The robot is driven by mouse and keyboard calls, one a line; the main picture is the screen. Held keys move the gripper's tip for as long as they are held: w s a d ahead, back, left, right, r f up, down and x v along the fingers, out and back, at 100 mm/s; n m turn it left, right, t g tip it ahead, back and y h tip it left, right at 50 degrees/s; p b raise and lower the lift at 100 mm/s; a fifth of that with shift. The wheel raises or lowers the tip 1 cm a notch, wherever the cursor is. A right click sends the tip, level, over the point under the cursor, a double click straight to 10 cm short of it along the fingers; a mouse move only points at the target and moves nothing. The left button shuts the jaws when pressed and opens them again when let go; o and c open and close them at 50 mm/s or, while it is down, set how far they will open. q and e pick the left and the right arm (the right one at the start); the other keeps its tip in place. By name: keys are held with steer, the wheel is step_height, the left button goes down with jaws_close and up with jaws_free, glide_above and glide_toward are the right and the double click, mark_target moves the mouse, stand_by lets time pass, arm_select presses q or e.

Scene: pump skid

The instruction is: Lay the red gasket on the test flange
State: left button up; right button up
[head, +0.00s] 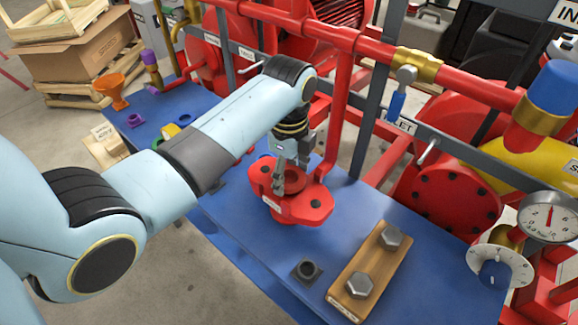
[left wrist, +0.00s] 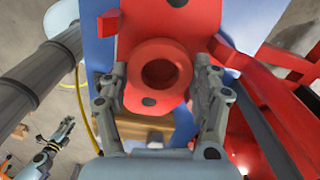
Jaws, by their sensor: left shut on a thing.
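The red gasket (left wrist: 139,75) is a thick ring between the fingertips of my left gripper (left wrist: 162,88) in the left wrist view. My left gripper is shut on it. In the head view my left gripper (head: 290,180) points down over the red test flange (head: 312,203), a two-eared plate on a round base with a small white label. The ring sits over the flange's middle, but I cannot tell whether it touches. A light-blue arm (left wrist: 52,152), apparently my right one, shows small at the lower left of the wrist view; its gripper is too small to judge.
The flange stands on a blue bench (head: 237,222). A wooden block with two hex bolts (head: 360,284) and a dark square socket (head: 307,270) are in front. Red pipes (head: 340,110) rise behind. An orange funnel (head: 112,90) is at the far left.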

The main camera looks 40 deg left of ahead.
arm_select(q)
steer(key=shift+f+b, duration=0.3)
steer(key=shift+f, duration=0.4)
steer(key=o, duration=1.2)
steer(key=shift+o, duration=0.2)
steer(key=shift+r, duration=0.1)
steer(key=shift+w+r, duration=0.1)
steer(key=shift+r, duration=0.15)
step_height(320, 180, up, 11)
steer(key=shift+r, duration=0.15)
